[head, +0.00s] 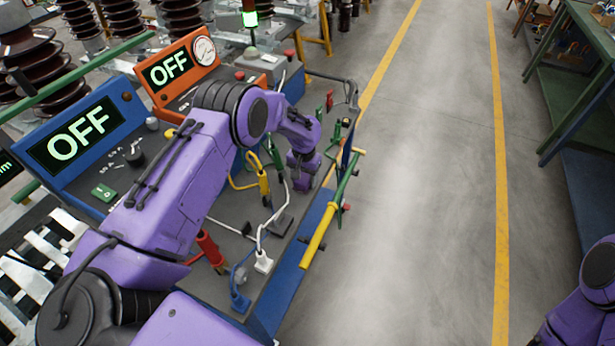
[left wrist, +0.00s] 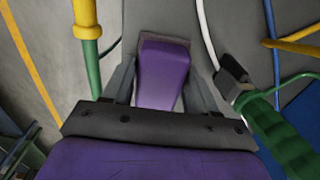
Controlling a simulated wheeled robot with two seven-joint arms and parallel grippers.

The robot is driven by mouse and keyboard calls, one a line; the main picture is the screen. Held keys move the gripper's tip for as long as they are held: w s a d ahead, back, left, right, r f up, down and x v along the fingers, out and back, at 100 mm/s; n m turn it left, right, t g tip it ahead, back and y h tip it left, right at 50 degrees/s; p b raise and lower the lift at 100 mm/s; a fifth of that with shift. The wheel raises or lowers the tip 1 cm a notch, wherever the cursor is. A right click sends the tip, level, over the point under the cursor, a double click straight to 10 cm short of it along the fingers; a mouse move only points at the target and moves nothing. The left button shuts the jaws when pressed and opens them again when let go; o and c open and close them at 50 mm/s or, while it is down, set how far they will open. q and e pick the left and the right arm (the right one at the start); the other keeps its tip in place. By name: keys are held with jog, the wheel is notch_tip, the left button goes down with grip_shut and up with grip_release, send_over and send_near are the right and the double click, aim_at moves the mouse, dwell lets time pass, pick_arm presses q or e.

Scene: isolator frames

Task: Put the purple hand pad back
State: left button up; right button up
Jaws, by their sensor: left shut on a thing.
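The purple hand pad (left wrist: 163,70) shows in the left wrist view as a tapering purple block between the two dark fingers of my left gripper (left wrist: 161,88). The fingers are shut on its sides. A grey surface lies behind it; whether the pad touches that surface I cannot tell. In the head view my left gripper (head: 303,180) is over the right part of the console bench, and the pad is hidden there by my own wrist. My right gripper is out of view; only part of my right arm shows at the lower right.
The console bench carries a blue panel (head: 82,140) and an orange panel (head: 170,72), both reading OFF. Cables and a yellow bar (head: 318,236) are near my left gripper. A green workbench (head: 570,100) stands at the right. The grey floor (head: 430,180) between is clear.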

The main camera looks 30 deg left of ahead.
aim_at(305, 177)
pick_arm(q)
jog(key=shift+d, duration=0.2)
jog(key=shift+s+f, duration=0.1)
jog(key=o, duration=0.9)
jog(key=shift+a, duration=0.1)
jog(key=shift+o, duration=0.8)
notch_tip(305, 177, up, 12)
jog(key=b, duration=0.3)
jog(key=shift+r, duration=0.2)
